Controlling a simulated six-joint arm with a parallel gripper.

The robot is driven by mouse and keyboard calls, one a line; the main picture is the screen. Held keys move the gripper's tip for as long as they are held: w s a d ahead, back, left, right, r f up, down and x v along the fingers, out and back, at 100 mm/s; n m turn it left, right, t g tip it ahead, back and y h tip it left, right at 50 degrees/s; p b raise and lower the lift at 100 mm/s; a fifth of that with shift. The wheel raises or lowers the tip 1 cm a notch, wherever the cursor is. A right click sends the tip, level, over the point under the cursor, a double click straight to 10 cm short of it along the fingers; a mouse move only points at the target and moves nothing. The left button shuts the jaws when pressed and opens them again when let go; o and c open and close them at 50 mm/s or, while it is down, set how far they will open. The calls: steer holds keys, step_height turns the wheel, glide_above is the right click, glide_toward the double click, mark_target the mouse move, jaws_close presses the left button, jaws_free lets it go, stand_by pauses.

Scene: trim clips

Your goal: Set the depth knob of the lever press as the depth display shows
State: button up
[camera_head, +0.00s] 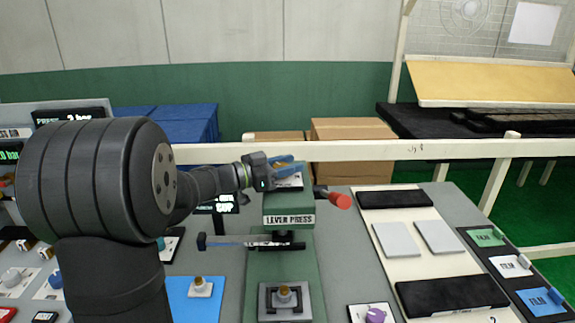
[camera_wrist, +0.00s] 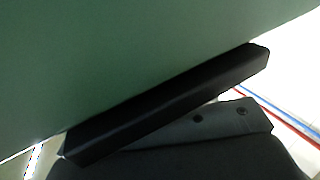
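The green lever press (camera_head: 290,205) stands in the middle of the bench, with a red-ended lever (camera_head: 338,199) at its right. My gripper (camera_head: 288,165) is at the top of the press head, over a pale plate (camera_head: 290,183) there. Its blue fingers show only small, and I cannot tell if they are open or touching anything. I cannot make out the depth knob; it may be hidden by the gripper. A black display (camera_head: 228,203) left of the press is partly covered by my arm, and I cannot read it. The wrist view shows a green surface (camera_wrist: 110,60) very close, with a black bar across it.
A workpiece sits in the holder (camera_head: 285,298) on the press base. A blue mat (camera_head: 190,300) with a small part is at its left, a purple knob (camera_head: 375,315) at front right. Film trays (camera_head: 510,265) lie far right. A cream rail (camera_head: 350,150) runs behind the press.

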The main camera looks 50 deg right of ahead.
steer(key=shift+w+n+t+h, duration=0.15)
steer(key=shift+n+t+h, duration=0.2)
steer(key=shift+n+t, duration=0.7)
steer(key=shift+w+n+t+h, duration=0.1)
steer(key=shift+n+t+h, duration=0.35)
steer(key=shift+t, duration=1)
steer(key=o, duration=1)
steer(key=a, duration=0.5)
steer(key=w+a, duration=0.1)
steer(key=a, duration=0.5)
steer(key=w+a, duration=0.1)
steer(key=a, duration=0.5)
steer(key=shift+a, duration=0.1)
steer(key=d, duration=0.5)
steer(key=s+d, duration=0.1)
steer(key=d, duration=0.5)
steer(key=s+d, duration=0.1)
steer(key=d, duration=0.5)
steer(key=shift+d, duration=0.2)
steer(key=shift+a, duration=0.1)
